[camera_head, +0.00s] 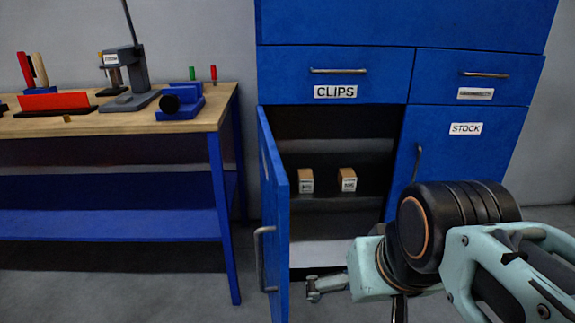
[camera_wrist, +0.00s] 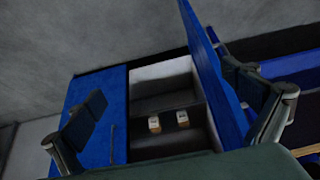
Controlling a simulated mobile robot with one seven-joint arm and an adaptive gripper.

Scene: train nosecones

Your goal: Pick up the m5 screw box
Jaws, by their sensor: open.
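Two small cardboard boxes with white labels stand apart on a shelf inside the open cabinet: a left box (camera_head: 306,181) and a right box (camera_head: 347,180). The label print is too small to tell which is the m5 screw box. In the wrist view, which is turned round, the box nearer the door (camera_wrist: 182,118) is on the right and the other box (camera_wrist: 154,124) on the left. My gripper (camera_wrist: 163,83) is open and empty, its fingers spread wide at both sides of the wrist view. In the head view it is partly hidden, low before the cabinet, apart from the boxes.
The blue cabinet's left door (camera_head: 275,215) stands open toward me; the right STOCK door (camera_head: 462,150) is shut. CLIPS drawer (camera_head: 335,75) is shut above. A workbench (camera_head: 130,122) with tools stands left. The shelf around the boxes looks clear.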

